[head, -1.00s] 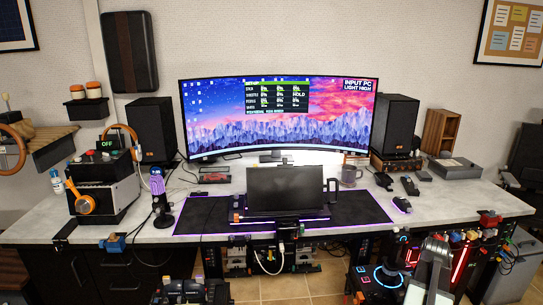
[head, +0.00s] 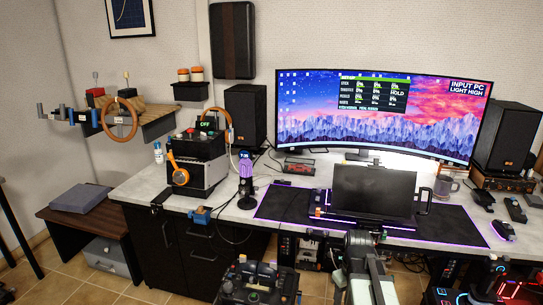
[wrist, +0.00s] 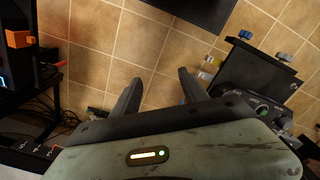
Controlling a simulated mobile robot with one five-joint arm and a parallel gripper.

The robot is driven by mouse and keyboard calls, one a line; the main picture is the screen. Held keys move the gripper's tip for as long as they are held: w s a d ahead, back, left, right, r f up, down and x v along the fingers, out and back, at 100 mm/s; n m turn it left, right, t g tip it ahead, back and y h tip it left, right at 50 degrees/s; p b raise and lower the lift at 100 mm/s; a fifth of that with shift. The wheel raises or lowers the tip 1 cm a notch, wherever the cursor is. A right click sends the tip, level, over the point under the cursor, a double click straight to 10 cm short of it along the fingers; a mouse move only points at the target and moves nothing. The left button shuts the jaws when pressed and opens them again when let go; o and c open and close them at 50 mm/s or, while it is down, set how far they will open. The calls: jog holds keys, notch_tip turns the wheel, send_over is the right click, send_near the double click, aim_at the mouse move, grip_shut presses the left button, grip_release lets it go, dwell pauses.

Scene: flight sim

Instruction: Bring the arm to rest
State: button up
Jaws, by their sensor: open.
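My gripper (wrist: 160,80) shows in the wrist view with its two dark fingers spread apart. Nothing is between them, only tan floor tiles beyond. In the head view my grey arm (head: 365,270) rises at the bottom centre, in front of the desk. I cannot make out the fingers clearly there.
The desk (head: 135,185) carries a monitor (head: 385,112), a small dark screen (head: 372,190), a microphone (head: 246,180) and speakers. A black control unit (head: 258,283) stands in front of the desk. A low side table (head: 95,228) is at left. Tiled floor (head: 85,285) is clear at lower left.

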jog(key=s+a, duration=0.2)
jog(key=a, duration=1.1)
notch_tip(320, 180, up, 18)
jog(key=m+p, duration=0.3)
jog(key=p, duration=1.4)
jog(key=shift+d+f+p, duration=0.15)
jog(key=shift+d+p, duration=0.2)
